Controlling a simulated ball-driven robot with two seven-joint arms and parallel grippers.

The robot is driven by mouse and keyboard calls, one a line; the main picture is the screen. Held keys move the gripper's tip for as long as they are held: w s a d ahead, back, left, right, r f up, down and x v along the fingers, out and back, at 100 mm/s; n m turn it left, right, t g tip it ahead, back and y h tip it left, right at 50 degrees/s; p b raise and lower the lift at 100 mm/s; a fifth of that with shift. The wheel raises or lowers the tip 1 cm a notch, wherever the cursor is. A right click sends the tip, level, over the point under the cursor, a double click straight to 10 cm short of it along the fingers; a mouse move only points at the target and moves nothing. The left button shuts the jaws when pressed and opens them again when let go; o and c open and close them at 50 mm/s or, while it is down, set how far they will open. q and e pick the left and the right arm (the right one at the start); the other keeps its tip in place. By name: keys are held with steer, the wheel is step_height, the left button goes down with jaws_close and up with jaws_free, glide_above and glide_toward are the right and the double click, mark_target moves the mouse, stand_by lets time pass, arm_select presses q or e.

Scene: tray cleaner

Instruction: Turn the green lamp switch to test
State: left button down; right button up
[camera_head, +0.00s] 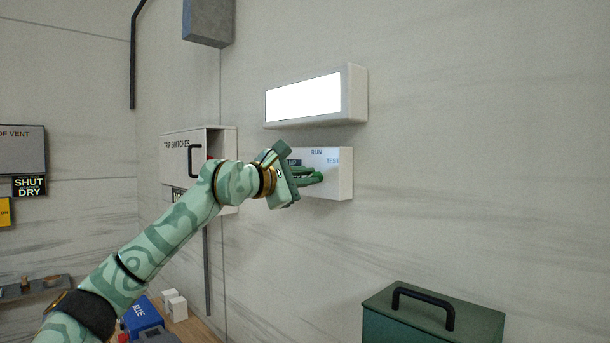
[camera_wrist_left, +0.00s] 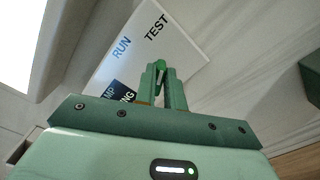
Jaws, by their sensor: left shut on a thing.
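The green lamp switch (camera_head: 317,178) is a green knob or lever on a white wall panel (camera_head: 335,184) marked RUN and TEST. In the left wrist view the switch (camera_wrist_left: 160,67) sits between the two fingers, with its tip showing past them. My left gripper (camera_head: 305,175) is at the panel, shut on the switch. The fingers also show in the left wrist view (camera_wrist_left: 163,88). The gripper hides the left part of the panel and its label. In the head view the switch's end points right, below the TEST label. My right gripper is not in view.
A lit white lamp box (camera_head: 303,98) is mounted just above the panel. A TRIP SWITCHES box (camera_head: 180,150) with a black handle stands left, behind my arm. A green case (camera_head: 430,318) with a black handle is at lower right. The wall right of the panel is clear.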

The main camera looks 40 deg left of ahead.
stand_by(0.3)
arm_select(q)
steer(key=c, duration=1.5)
jaws_free()
steer(key=s+b, duration=0.2)
steer(key=s, duration=0.3)
steer(key=s+a+b, duration=0.1)
steer(key=s+b, duration=0.1)
steer(key=s, duration=0.4)
steer(key=s+b, duration=0.2)
steer(key=s, duration=0.3)
steer(key=shift+s+a+b, duration=0.15)
steer(key=shift+b, duration=0.25)
steer(key=shift+f, duration=0.1)
